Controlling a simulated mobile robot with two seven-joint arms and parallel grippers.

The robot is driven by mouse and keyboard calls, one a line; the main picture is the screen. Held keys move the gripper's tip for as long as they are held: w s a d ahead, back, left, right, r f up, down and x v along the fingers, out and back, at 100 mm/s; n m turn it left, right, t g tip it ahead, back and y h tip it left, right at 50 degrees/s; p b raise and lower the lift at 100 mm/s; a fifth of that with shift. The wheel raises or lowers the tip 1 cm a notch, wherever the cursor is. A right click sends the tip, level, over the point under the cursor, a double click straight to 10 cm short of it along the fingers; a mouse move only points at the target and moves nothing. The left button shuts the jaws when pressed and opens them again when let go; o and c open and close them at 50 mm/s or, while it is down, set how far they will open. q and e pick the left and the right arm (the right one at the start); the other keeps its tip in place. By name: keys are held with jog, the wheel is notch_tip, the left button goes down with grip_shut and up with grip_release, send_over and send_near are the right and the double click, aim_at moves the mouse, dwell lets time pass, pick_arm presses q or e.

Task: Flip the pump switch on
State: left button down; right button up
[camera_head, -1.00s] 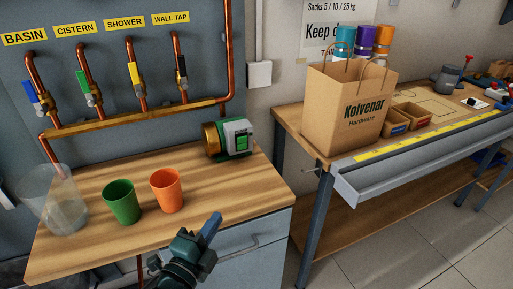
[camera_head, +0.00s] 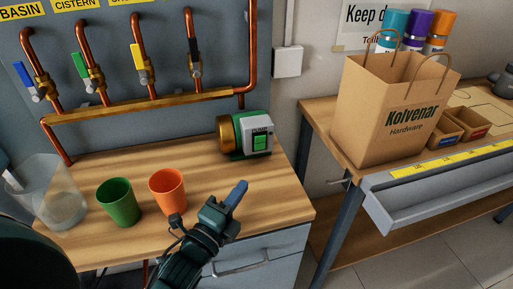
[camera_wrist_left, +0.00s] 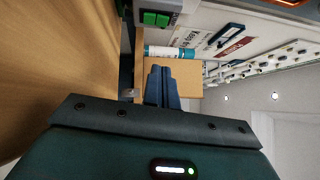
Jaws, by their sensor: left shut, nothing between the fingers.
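The pump (camera_head: 245,135) stands at the back right of the wooden counter, with a brass front and a green and white body. Its green switch (camera_head: 261,141) sits on a pale panel facing right and forward. My left gripper (camera_head: 236,193) is shut and empty, above the counter's front right part, in front of and below the pump, apart from it. In the left wrist view, the closed fingers (camera_wrist_left: 162,88) point up the picture, and the green switch (camera_wrist_left: 156,18) shows at the top, beyond the fingertips. My right gripper is not in view.
A green cup (camera_head: 119,204), an orange cup (camera_head: 167,194) and a clear container (camera_head: 52,196) stand on the counter's left part. Copper pipes with valves (camera_head: 137,108) run behind. A paper bag (camera_head: 388,115) stands on the right bench. The counter between gripper and pump is clear.

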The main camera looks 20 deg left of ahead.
pick_arm(q)
send_near(265, 138)
jog(key=w+d, duration=0.2)
jog(key=d, duration=0.1)
jog(key=w, duration=0.1)
jog(key=w+a, duration=0.1)
jog(key=w, duration=0.1)
jog(key=shift+a+r+p, duration=0.25)
jog(key=shift+a+p, duration=0.05)
jog(key=shift+p, duration=0.1)
jog(key=shift+w+a, duration=0.2)
jog(key=shift+w, duration=0.1)
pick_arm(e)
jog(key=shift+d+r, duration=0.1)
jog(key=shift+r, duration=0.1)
pick_arm(q)
jog(key=shift+r, duration=0.1)
